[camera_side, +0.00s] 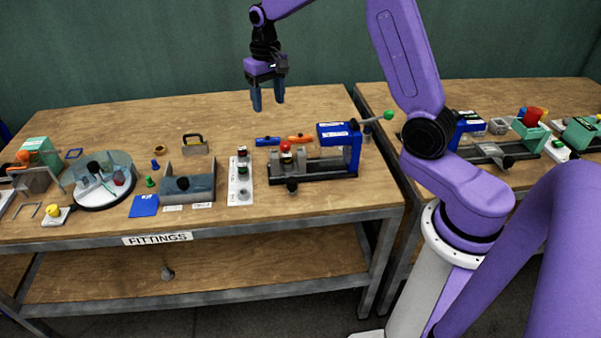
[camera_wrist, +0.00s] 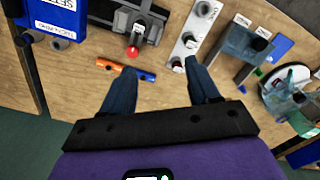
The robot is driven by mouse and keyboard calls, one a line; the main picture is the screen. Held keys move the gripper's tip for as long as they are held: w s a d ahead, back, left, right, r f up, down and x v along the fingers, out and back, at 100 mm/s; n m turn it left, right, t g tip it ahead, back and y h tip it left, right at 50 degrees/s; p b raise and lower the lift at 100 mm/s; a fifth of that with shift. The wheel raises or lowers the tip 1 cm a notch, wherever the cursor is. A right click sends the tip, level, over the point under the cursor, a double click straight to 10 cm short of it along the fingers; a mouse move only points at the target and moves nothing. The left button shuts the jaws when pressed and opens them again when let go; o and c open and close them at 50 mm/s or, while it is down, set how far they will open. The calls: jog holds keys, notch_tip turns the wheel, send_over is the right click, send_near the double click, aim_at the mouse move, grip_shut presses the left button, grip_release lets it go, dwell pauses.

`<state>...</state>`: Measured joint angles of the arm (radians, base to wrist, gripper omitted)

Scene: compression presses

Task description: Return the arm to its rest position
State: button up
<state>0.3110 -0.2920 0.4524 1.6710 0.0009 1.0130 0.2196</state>
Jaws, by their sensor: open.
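My gripper (camera_side: 268,98) hangs in the air over the back part of the left bench (camera_side: 100,218), with its two blue fingers pointing down. In the wrist view my gripper (camera_wrist: 163,95) is open, its fingers apart and nothing between them but bare wood. In the side view the fingers are clear of everything on the bench.
A blue and black press (camera_side: 338,150) with a green-tipped lever stands at the bench's right. A grey-blue tray (camera_side: 188,188), a round clear-covered turntable (camera_side: 103,182) and small fittings lie left. A second bench (camera_side: 480,95) stands right. The green wall is behind.

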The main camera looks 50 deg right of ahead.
jog(key=s+a+r+n, duration=0.3)
jog(key=s+a+n, duration=0.4)
jog(key=s+a, duration=0.65)
jog(key=s+d+n, duration=0.1)
jog(key=s+n, duration=0.3)
jog(key=s, duration=0.7)
jog(key=s+d+f+n, duration=0.1)
jog(key=s+n, duration=0.3)
jog(key=s, duration=0.7)
jog(key=shift+s+d, duration=0.15)
jog(key=shift+d, duration=0.55)
jog(key=shift+f, duration=0.1)
